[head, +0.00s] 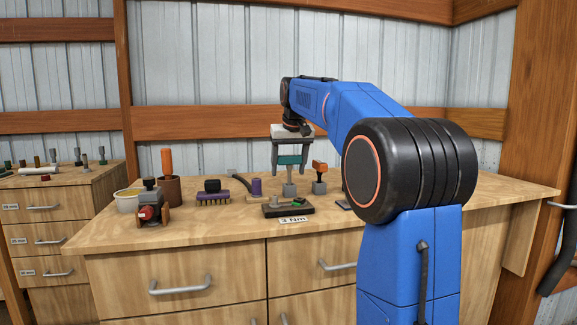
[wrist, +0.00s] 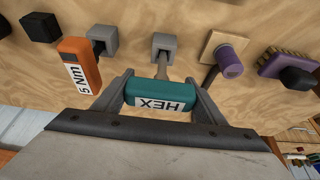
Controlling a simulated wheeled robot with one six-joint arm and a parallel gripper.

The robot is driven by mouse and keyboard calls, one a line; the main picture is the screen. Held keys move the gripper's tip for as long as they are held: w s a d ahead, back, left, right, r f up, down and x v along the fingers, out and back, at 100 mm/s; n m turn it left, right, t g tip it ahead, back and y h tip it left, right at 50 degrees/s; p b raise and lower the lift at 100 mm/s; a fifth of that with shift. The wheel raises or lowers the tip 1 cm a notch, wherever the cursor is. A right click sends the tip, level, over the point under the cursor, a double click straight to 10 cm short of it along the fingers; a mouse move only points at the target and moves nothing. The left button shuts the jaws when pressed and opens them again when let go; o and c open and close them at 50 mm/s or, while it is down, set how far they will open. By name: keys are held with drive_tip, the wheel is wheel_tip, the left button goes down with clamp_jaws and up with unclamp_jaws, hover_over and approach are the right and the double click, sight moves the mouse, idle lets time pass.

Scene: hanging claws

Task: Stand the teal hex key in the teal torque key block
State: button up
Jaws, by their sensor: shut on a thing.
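The teal hex key (head: 289,160) has a teal handle and a thin grey shaft pointing down. My gripper (head: 289,170) is shut on its handle, above the bench. In the wrist view the handle (wrist: 150,93), lettered HEX, sits between both fingers, and its shaft points toward a grey block (wrist: 164,42). In the head view a grey block (head: 289,189) stands right below the key; I cannot tell whether the shaft is in it. A dark, low block with a small green patch (head: 288,209) lies in front, by a 3 Nm card (head: 293,220); it may be the teal torque key block.
An orange key (head: 319,167) stands in a grey block just right; its 5 Nm label shows in the wrist view. A purple key (head: 256,187) on a wooden block and a purple brush (head: 212,193) stand left.

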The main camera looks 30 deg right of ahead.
drive_tip(key=shift+f, duration=1.1)
drive_tip(key=o, duration=1.9)
drive_tip(key=shift+f, duration=0.1)
drive_tip(key=shift+o, duration=0.2)
drive_tip(key=v, duration=1.7)
drive_tip(key=shift+r, duration=0.2)
drive_tip(key=shift+s+a, duration=0.1)
